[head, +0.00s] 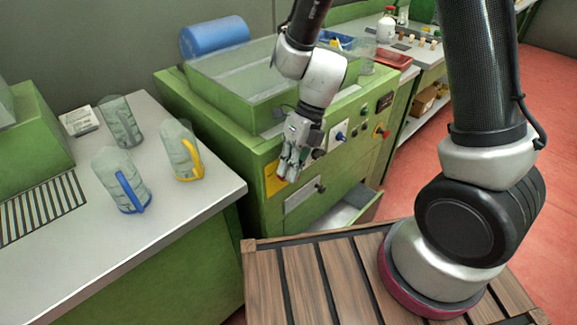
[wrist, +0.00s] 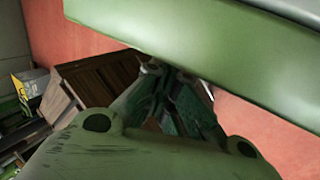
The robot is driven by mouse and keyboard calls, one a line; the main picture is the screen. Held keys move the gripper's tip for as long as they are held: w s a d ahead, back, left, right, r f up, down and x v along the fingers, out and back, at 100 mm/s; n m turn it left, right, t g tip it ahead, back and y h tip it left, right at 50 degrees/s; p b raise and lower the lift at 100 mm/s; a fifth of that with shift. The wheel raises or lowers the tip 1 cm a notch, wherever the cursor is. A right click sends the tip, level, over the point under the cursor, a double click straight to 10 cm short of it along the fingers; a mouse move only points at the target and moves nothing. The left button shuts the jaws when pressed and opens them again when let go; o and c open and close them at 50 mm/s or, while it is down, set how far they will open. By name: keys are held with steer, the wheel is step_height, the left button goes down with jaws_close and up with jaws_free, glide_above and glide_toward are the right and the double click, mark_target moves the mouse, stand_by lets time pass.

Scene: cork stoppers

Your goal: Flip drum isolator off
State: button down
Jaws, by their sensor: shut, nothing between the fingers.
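The green machine (head: 235,140) has a control panel on its front. The labels are too small to read, so I cannot tell which is the drum isolator. My gripper (head: 288,172) is shut and empty, pointing down in front of the panel's left part, left of the blue switch. It hides some of the panel. The wrist view shows its fingers (wrist: 168,88) together, with a green machine edge (wrist: 200,45) close above.
A drawer (head: 350,208) stands open low on the machine. A yellow label (head: 273,178) is left of my gripper. Several measuring jugs stand on the left bench (head: 200,205). A blue drum (head: 214,38) lies behind. Red floor (head: 425,165) is clear at right.

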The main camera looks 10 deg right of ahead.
steer(key=shift+s+a+f, duration=0.15)
steer(key=shift+s+a, duration=0.1)
steer(key=shift+a, duration=0.1)
steer(key=shift+r, duration=0.85)
